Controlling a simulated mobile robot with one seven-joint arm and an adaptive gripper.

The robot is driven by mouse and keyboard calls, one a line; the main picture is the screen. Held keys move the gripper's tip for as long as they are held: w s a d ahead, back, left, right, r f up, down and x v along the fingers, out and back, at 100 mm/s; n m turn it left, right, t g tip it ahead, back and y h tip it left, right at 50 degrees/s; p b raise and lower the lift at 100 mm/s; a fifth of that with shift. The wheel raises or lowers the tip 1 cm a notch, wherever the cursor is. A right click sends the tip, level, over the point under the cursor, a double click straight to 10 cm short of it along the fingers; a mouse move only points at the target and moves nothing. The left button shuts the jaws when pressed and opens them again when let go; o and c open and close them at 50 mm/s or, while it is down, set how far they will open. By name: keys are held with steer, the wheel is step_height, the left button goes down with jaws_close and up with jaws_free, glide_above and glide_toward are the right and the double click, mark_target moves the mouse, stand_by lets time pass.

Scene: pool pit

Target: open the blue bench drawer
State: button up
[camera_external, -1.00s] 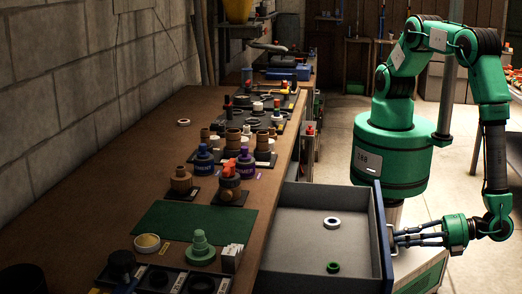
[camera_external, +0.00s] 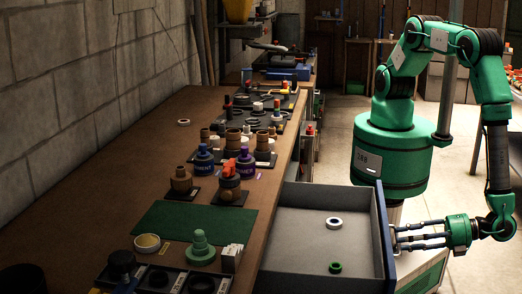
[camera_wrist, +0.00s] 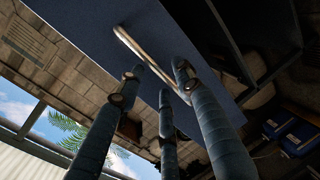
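The blue bench drawer (camera_external: 384,238) is pulled well out from the bench in the external view, its grey inside showing. A white ring (camera_external: 334,223) and a green ring (camera_external: 335,267) lie in it. My gripper (camera_external: 396,238) is at the outer side of the drawer front, its fingers straight and spread apart. In the wrist view, the drawer's blue front (camera_wrist: 85,22) carries a pale bar handle (camera_wrist: 140,52). My three fingers (camera_wrist: 158,85) point at the handle from around it and are not closed together. Whether a finger touches the handle I cannot tell.
The wooden bench (camera_external: 110,185) left of the drawer holds bottles, fittings, a green mat (camera_external: 195,220) and a black tray (camera_external: 160,277). A grey pole (camera_external: 447,90) stands by my arm. Open floor (camera_external: 345,140) lies behind the drawer.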

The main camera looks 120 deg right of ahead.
steer(key=v, duration=1.1)
steer(key=shift+s+a, duration=0.25)
stand_by(0.3)
steer(key=w+d+r+m+g+y, duration=0.2)
steer(key=w+d+r+g, duration=0.35)
steer(key=d+r, duration=0.75)
steer(key=w+d+r+m+g+y, duration=0.1)
steer(key=w+d+r+m+g, duration=0.4)
steer(key=d+r, duration=0.85)
steer(key=s+d+r+y, duration=0.2)
steer(key=d+r, duration=0.3)
steer(key=d, duration=0.2)
steer(key=s+d+r+y, duration=0.25)
steer(key=d+r, duration=0.25)
steer(key=d, duration=0.3)
steer(key=s+d+r+m+t+y, duration=0.2)
steer(key=s+d+r+t, duration=0.3)
steer(key=s+d, duration=0.5)
steer(key=shift+s+r+y, duration=0.75)
steer(key=shift+s+r, duration=0.05)
steer(key=shift+s, duration=0.15)
steer(key=shift+o, duration=0.5)
steer(key=shift+d, duration=0.1)
